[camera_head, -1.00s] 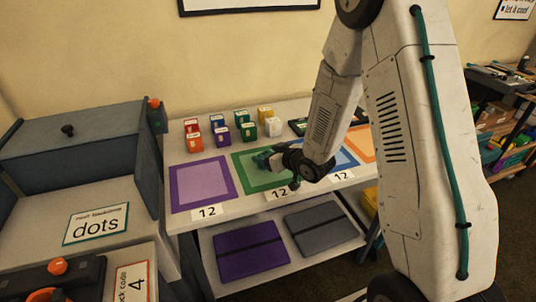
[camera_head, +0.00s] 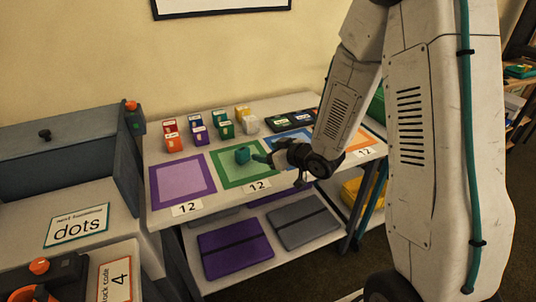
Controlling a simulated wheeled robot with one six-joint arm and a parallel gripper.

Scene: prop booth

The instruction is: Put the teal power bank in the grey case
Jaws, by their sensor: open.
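A small teal block (camera_head: 243,156), which looks like the power bank, stands on the green-bordered mat on the upper shelf. My gripper (camera_head: 277,166) is open and empty just to its right, low over the mat's right side. A finger comes close to the block; I cannot tell whether they touch. A flat grey case (camera_head: 304,222) with a dark band across it lies on the lower shelf, below and right of the block. It looks closed from here.
A purple case (camera_head: 236,249) lies left of the grey one. Several small coloured boxes (camera_head: 199,134) stand behind the mats, with a dark tray (camera_head: 290,119) to their right. A purple-bordered mat (camera_head: 182,181) is empty. A yellow bin (camera_head: 352,190) stands at the right.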

